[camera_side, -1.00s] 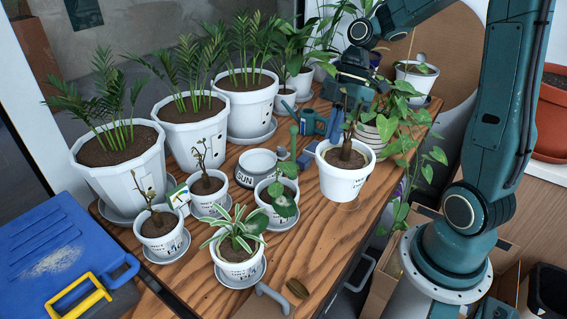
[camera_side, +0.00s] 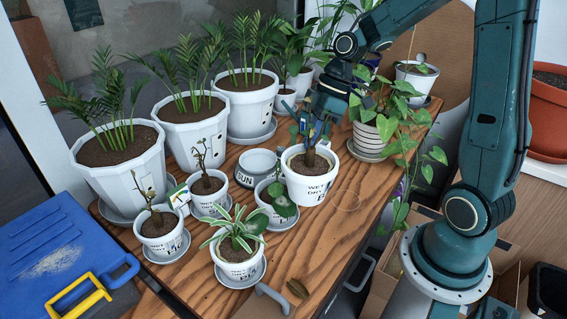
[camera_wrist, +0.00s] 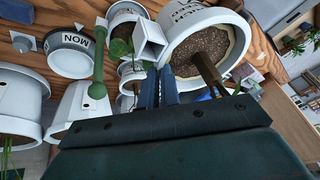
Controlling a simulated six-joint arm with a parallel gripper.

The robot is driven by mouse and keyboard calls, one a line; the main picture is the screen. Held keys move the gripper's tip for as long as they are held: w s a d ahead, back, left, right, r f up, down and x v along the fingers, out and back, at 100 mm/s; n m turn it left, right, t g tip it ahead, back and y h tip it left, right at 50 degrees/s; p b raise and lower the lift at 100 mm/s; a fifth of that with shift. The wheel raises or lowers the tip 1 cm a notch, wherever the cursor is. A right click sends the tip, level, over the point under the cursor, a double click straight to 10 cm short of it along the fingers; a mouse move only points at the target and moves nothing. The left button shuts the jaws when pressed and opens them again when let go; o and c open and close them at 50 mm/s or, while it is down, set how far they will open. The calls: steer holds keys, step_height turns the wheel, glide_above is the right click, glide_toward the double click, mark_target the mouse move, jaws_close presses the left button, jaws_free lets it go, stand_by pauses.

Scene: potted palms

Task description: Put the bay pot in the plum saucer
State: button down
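A white pot with a bare brown stem, its label reading WET, DRY and a line too small to read, is in the side view (camera_side: 310,190); I take it for the bay pot. My gripper (camera_side: 308,137) is at its back rim. In the wrist view my fingers (camera_wrist: 160,84) are close together at the rim of the pot (camera_wrist: 185,22), shut on it. The pot looks raised above the table. Which saucer is plum I cannot tell.
Small potted plants crowd the front, including a striped-leaf one (camera_side: 238,268) and a round-leaved one (camera_side: 278,215) close below the held pot. Large palm pots (camera_side: 195,132) line the back left. A trailing plant's pot (camera_side: 369,140) stands right.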

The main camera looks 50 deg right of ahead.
steer(key=w+a+f+m+t+h, duration=0.2)
steer(key=w+a+f+m, duration=0.1)
steer(key=w+m, duration=0.5)
steer(key=shift+w+a+f+m+t, duration=0.3)
steer(key=shift+a+f, duration=0.05)
steer(key=shift+a, duration=0.4)
steer(key=w+d+r+m+h, duration=0.1)
steer(key=w+d+r+m, duration=0.2)
steer(key=d, duration=0.6)
steer(key=w+d+r+m+h, duration=0.1)
steer(key=w+d+r+m, duration=0.2)
steer(key=w+d+r, duration=0.5)
steer(key=shift+w+d+r+h, duration=0.15)
steer(key=shift+w+d+h, duration=0.3)
steer(key=shift+w, duration=0.8)
